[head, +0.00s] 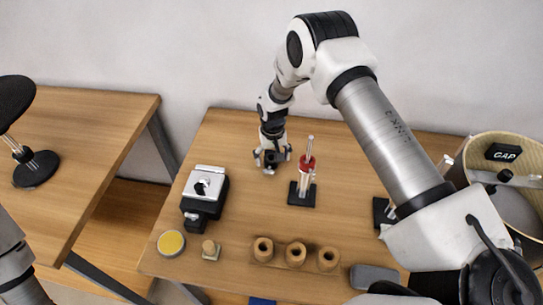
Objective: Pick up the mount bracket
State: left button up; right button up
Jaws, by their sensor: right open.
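My right gripper (271,157) points down over the back middle of the wooden table, its fingers spread. A small dark and silver piece (270,168) shows between and just below the fingertips. It may be the mount bracket, but it is too small and too covered to be sure. I cannot tell whether the fingers touch it. Part of my left arm shows at the lower left edge; its gripper is out of view.
A red-collared post on a black base (302,192) stands just right of the gripper. A black and silver device (205,190) sits left. A wooden three-hole block (296,255), yellow-topped disc (171,243) and round bin (515,147) are around. The table's middle has free room.

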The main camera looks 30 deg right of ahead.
jog(key=c, duration=1.6)
jog(key=shift+o, duration=0.2)
jog(key=shift+r, duration=0.1)
notch_tip(320, 180, up, 10)
jog(key=b, duration=0.2)
